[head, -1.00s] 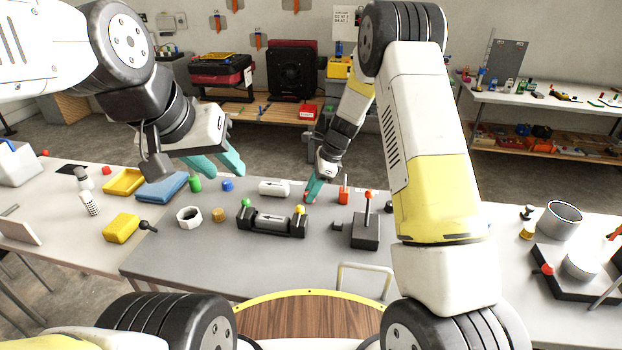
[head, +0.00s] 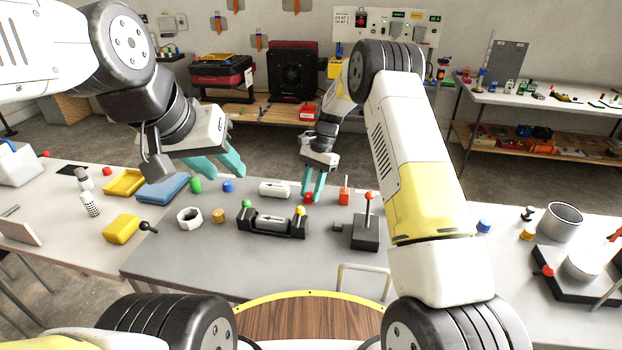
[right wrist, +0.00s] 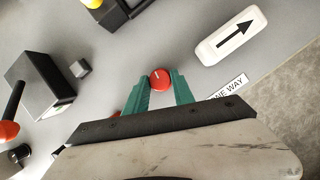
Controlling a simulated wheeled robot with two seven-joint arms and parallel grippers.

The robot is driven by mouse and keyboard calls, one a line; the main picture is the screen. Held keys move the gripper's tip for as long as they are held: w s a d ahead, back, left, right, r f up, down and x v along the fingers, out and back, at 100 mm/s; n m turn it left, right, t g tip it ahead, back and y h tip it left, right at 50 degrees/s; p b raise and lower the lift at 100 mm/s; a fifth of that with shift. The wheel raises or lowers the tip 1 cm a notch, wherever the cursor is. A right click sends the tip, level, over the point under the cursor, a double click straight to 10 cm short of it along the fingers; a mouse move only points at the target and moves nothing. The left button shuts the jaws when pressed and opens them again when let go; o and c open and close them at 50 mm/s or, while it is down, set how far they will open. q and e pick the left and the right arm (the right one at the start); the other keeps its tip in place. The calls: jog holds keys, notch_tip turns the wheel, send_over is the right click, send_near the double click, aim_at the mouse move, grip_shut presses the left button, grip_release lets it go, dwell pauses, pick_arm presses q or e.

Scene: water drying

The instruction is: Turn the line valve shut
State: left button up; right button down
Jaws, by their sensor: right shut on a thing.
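A round red knob (right wrist: 159,79) with a white line on its top sits between the teal fingers of my right gripper (right wrist: 160,82) in the right wrist view. The white line points roughly up and down in that view. In the head view my right gripper (head: 313,195) points down over the grey table, and the red knob (head: 308,199) shows at its fingertips. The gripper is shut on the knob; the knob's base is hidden. My left gripper (head: 228,172) is open and empty, above the table's back left part.
A white one-way cartridge (head: 274,188) with an arrow lies left of the knob. A black cradle (head: 272,230) with green and yellow balls is in front.

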jog(key=shift+w+n+h, duration=0.1)
jog(key=shift+n+h, duration=0.3)
jog(key=shift+n, duration=0.5)
jog(key=c, duration=1.1)
grip_release()
jog(key=shift+o, duration=0.2)
jog(key=v, duration=0.7)
jog(key=shift+w+r, duration=0.2)
jog(key=shift+r, duration=0.15)
